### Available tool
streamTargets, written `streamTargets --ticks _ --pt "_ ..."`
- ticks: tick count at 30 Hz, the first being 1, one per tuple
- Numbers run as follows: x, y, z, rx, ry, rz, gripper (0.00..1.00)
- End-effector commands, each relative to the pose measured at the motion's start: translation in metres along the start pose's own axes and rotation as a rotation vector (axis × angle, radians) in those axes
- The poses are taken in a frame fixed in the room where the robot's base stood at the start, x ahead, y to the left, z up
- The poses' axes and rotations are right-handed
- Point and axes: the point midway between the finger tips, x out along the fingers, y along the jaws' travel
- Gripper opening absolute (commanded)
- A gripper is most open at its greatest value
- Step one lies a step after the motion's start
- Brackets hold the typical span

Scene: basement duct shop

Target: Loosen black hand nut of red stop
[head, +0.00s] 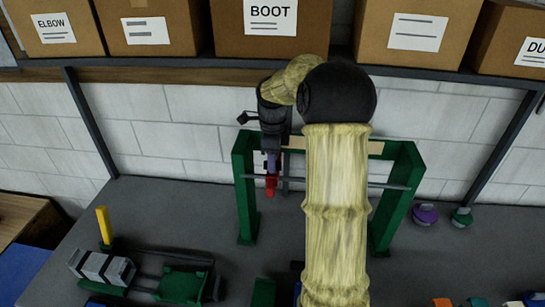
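A green frame (244,193) stands on the grey bench with a thin grey rod (325,184) across it. A small red piece, which looks like the red stop (271,186), sits on the rod near the left post. My gripper (272,157) points down just above the red piece. A small purple part shows between them. I cannot tell whether the fingers touch anything, or whether they are open or shut. I cannot make out the black hand nut; my gripper or arm may hide it. My arm covers the middle of the frame and rod.
Cardboard boxes (157,34) line a shelf above the frame. A slide-like fixture (182,286) with grey blocks and a yellow post (104,224) is at lower left. Purple (425,214) and green (462,217) knobs lie at right.

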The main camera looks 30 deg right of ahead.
Motion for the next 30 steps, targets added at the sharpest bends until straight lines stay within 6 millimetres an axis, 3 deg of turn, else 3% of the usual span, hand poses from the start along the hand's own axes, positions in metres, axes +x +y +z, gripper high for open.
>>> streamTargets --ticks 10,15,30 --pt "0.0043 0.0001 0.0000 0.000 0.000 -0.001 0.31" --pt "0.0041 0.0001 0.0001 0.000 0.000 -0.001 0.00" --pt "0.0032 -0.0006 -0.0008 -0.056 0.000 -0.002 0.00"
